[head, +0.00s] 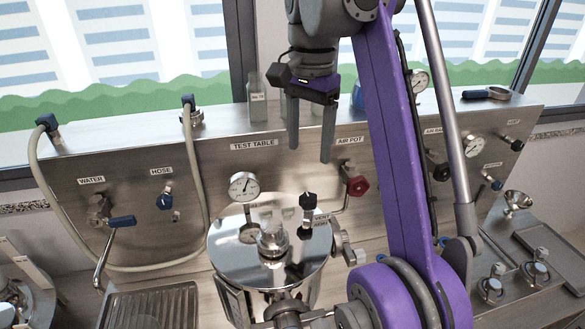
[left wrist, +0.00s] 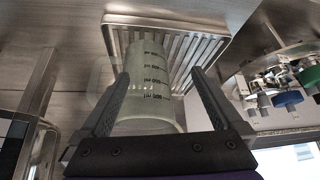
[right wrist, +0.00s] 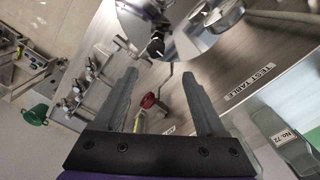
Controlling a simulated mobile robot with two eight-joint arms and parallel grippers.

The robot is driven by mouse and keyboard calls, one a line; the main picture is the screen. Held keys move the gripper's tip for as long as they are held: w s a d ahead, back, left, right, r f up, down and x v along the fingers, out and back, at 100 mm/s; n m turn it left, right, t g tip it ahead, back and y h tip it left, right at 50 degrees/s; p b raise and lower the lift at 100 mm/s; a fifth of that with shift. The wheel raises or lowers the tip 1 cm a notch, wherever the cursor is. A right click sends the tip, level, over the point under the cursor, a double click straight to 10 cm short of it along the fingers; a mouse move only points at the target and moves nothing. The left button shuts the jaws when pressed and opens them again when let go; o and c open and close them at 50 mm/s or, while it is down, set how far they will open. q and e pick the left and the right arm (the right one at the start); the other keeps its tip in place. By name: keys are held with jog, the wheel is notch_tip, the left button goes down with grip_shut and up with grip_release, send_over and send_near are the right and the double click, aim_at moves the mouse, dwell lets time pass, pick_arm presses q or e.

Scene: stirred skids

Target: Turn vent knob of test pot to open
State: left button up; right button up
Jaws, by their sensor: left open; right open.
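The test pot (head: 243,262) is a steel vessel with a shiny lid, standing at the front centre in the head view. Its black vent knob (head: 308,199) stands upright at the lid's right, beside a small label (head: 321,220). The knob also shows in the right wrist view (right wrist: 156,47), beyond the fingertips. My right gripper (head: 310,153) is open and empty, pointing down above and behind the knob, apart from it. My left gripper (left wrist: 158,74) is open, with a marked beaker (left wrist: 150,85) showing between its fingers; contact cannot be told. I cannot make it out in the head view.
A gauge (head: 243,187) rises at the lid's left. The red air pot knob (head: 357,185) sticks out of the steel panel (head: 255,165) at the right. A hose (head: 75,225) and water tap (head: 122,221) are at the left. A slotted drain tray (head: 150,306) lies at front left.

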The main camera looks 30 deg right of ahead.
aim_at(308, 197)
pick_arm(q)
jog(key=shift+g, duration=0.3)
jog(key=s+f+b, duration=0.1)
jog(key=f, duration=0.1)
jog(key=s+f+b, duration=0.1)
jog(key=f, duration=0.1)
jog(key=s+f+b, duration=0.2)
jog(key=shift+s, duration=0.1)
pick_arm(e)
jog(key=f, duration=0.3)
jog(key=s+f, duration=0.1)
jog(key=f, duration=0.5)
jog(key=shift+s+f, duration=0.1)
jog(key=shift+s, duration=0.1)
pick_arm(q)
jog(key=shift+f, duration=0.25)
pick_arm(e)
jog(key=shift+w+a+f, duration=0.1)
jog(key=shift+w+f, duration=0.1)
jog(key=shift+f, duration=0.5)
grip_shut()
